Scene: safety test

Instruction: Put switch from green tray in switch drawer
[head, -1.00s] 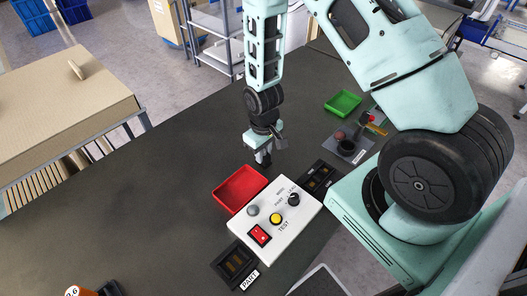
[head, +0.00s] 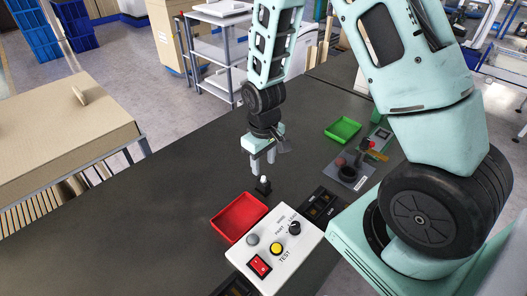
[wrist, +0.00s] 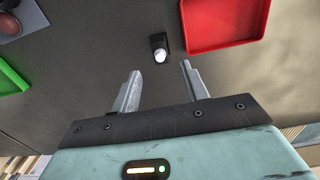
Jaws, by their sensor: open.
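A small black switch with a white tip (head: 263,187) stands on the dark table behind the red tray. It also shows in the wrist view (wrist: 159,46), just beyond the fingertips and roughly centred between them. My gripper (head: 262,168) is open and empty above the switch, apart from it; its spread fingers show in the wrist view (wrist: 160,72). The green tray (head: 343,130) lies further back to the right, and nothing shows in it. Its edge is in the wrist view (wrist: 10,76). I cannot make out a switch drawer.
The red tray (head: 238,217) looks empty and touches or nearly touches a white control box (head: 273,250) with several knobs and buttons. A dark holder (head: 320,204) and a grey plate with round parts (head: 347,170) lie to the right. The table's left part is clear.

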